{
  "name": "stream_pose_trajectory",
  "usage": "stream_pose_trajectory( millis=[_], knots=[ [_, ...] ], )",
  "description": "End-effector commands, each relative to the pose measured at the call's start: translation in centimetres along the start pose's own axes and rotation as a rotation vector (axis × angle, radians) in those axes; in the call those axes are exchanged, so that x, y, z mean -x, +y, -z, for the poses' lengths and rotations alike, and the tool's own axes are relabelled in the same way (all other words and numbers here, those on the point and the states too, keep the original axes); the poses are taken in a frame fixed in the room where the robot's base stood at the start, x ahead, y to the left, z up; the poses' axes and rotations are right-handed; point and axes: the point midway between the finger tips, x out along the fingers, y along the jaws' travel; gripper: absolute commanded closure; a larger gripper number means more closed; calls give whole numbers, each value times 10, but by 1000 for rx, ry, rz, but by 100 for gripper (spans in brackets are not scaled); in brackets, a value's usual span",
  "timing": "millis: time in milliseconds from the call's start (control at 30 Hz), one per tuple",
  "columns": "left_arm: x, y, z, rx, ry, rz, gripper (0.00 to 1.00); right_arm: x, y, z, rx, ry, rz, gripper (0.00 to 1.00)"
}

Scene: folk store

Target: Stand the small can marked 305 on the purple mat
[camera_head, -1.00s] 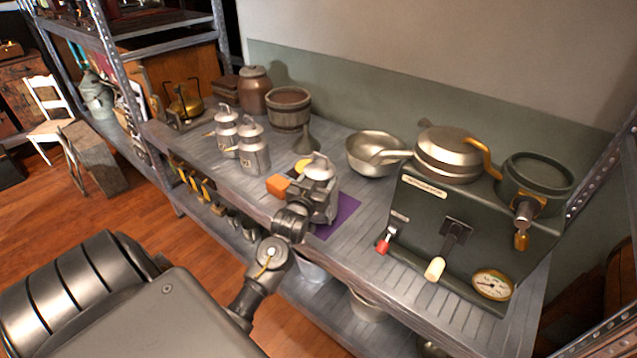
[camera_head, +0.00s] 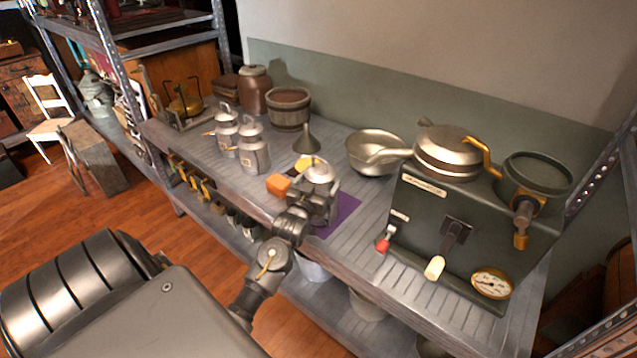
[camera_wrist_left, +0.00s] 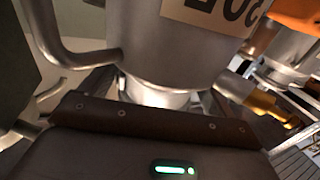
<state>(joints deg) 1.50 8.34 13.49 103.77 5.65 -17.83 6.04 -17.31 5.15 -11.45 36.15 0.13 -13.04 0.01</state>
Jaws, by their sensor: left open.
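The small grey metal can (camera_head: 319,172) with a domed lid is at my left gripper, over the purple mat (camera_head: 342,211). In the left wrist view the can (camera_wrist_left: 165,50) fills the top, with its curved handle on the left and part of a tan label with black digits. My left gripper (camera_head: 322,205) is open and close against the can, with the can's narrow bright part near the jaws. The gripper hides the can's base, so contact with the mat cannot be seen. My right gripper is out of view.
An orange block (camera_head: 278,185) lies just left of the can. Two larger similar cans (camera_head: 254,150) and a grey funnel (camera_head: 306,143) stand behind left. A metal pan (camera_head: 372,152) is behind, and a dark green machine (camera_head: 450,225) with levers stands right.

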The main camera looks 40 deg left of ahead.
Motion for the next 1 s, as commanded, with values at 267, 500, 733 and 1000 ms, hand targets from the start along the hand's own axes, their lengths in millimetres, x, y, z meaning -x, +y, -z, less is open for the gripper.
stream_pose_trajectory(
  millis=[267, 500, 733, 1000],
  knots=[
    [38, 0, 0, 0, 0, 0, 11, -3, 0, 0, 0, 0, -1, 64],
    [88, 0, 0, 0, -1, 0, 11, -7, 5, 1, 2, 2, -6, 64],
    [115, 0, 1, 0, 0, -1, 11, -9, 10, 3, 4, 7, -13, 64],
    [120, 0, 2, 0, 1, 0, 11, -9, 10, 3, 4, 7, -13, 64]
  ],
)
